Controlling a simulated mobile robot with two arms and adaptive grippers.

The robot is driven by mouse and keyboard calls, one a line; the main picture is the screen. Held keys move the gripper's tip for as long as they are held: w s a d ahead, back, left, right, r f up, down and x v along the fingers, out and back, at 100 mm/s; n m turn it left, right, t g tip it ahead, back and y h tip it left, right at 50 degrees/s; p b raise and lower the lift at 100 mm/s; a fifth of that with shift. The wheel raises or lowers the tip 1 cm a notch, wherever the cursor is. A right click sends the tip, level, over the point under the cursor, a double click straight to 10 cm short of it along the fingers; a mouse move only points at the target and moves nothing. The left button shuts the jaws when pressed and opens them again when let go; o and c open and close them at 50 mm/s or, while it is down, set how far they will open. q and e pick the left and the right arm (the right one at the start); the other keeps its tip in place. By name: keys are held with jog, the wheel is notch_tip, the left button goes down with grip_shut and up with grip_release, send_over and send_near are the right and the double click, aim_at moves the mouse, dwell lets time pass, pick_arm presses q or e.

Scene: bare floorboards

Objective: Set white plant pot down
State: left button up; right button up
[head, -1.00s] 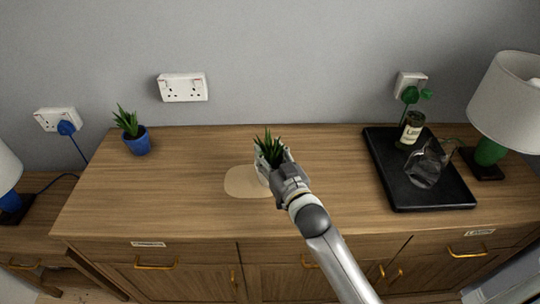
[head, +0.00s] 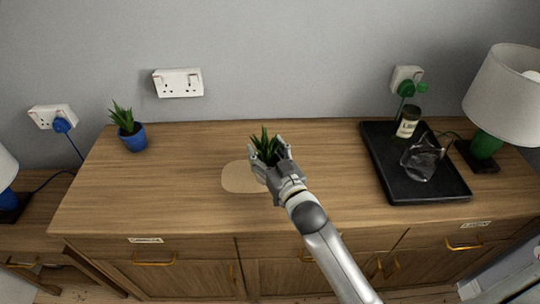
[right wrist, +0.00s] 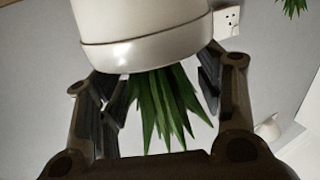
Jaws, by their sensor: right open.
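The white plant pot (right wrist: 145,35) holds a spiky green plant (right wrist: 168,105); in the right wrist view it appears upside down between the fingers. In the head view the plant's leaves (head: 265,146) show between the fingers, while the pot itself is mostly hidden by the gripper. My right gripper (head: 270,150) is open around the pot, with gaps beside it in the wrist view. The pot is at the right edge of a pale beige oval mat (head: 238,178) on the wooden sideboard (head: 150,195). My left gripper is not in view.
A blue pot with a plant (head: 132,137) stands at the back left. The sideboard left of the mat is clear.

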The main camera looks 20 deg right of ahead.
jog(key=s+d+b, duration=0.1)
jog(key=s, duration=1.1)
jog(key=shift+d+r, duration=0.2)
jog(key=shift+f, duration=0.1)
